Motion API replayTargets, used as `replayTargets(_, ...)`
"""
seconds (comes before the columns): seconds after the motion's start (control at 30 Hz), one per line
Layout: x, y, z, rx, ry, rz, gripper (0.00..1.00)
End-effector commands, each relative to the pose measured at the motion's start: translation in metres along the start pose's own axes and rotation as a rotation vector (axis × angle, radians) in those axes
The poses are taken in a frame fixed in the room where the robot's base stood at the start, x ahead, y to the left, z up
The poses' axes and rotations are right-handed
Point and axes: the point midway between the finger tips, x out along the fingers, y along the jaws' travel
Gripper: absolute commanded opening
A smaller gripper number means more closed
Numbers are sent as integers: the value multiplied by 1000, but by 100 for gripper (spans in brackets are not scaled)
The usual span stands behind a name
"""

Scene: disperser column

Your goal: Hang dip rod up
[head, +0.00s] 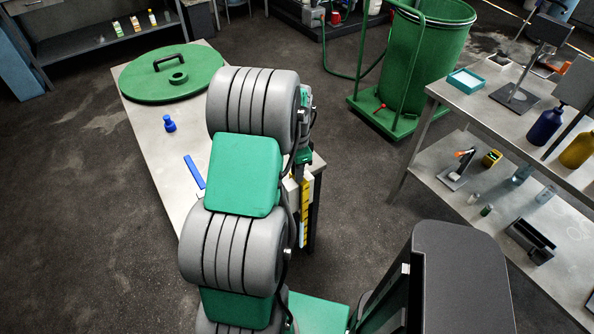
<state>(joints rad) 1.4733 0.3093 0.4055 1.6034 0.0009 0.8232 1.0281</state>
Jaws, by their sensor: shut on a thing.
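The dip rod (304,212) looks like a narrow upright strip, yellow with dark marks and pale parts. It shows just right of my arm, near the right edge of the steel table (147,122). My gripper (305,172) is mostly hidden behind my arm's grey and green links; only a small part shows at the rod's upper end. It is shut on the rod. The rod's lower end is near the table's leg, and I cannot tell whether it touches anything. No hanging place for the rod can be made out.
On the table are a green round lid (172,76) with a black handle, a small blue object (169,124) and a blue strip (194,172). A green drum (425,60) stands on a green trolley. A two-level steel bench (470,105) with bottles is right. Floor between is clear.

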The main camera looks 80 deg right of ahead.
Motion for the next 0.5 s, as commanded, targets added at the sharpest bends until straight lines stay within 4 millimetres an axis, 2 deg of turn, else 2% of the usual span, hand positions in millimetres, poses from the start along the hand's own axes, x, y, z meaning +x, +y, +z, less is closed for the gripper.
replayTargets(0.07, 0, 0, 0, 0, 1, -1, 26)
replayTargets(0.3, 0, 0, 0, 0, 0, -1, 46)
replayTargets(0.5, 0, 0, 0, 0, -1, 1, 47)
